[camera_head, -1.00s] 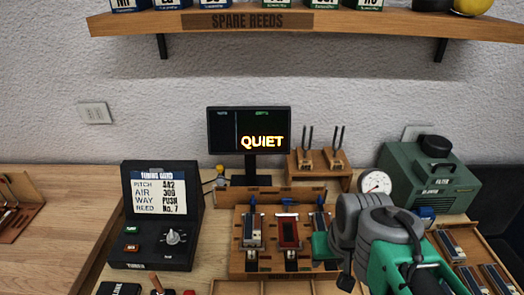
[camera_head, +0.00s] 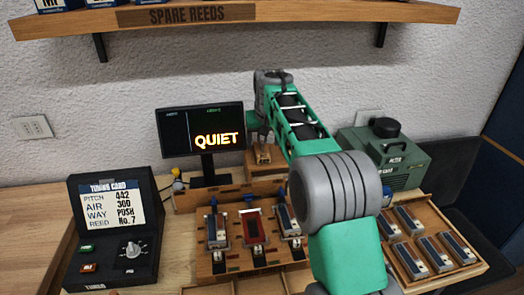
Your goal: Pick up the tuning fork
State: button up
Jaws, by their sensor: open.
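Two tuning forks stood upright in wooden blocks behind the reed board earlier; now my arm covers that spot and I cannot make out either fork clearly. A wooden block (camera_head: 263,156) of their stand shows just below my gripper (camera_head: 263,138), right of the monitor. The gripper is open and points down over the stand. Its fingers are small and dark here, and I cannot tell whether a fork is between them.
A monitor (camera_head: 202,132) reading QUIET stands close left of the gripper. The tuning card console (camera_head: 112,235) is at left. A green filter box (camera_head: 385,155) and a reed tray (camera_head: 471,258) are at right. The spare reeds shelf (camera_head: 300,14) hangs above.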

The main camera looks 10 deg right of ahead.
aim_at(263, 153)
jog(key=p+x, duration=0.1)
jog(key=x, duration=0.6)
jog(key=shift+s+d, duration=0.1)
grip_shut()
dwell(0.5)
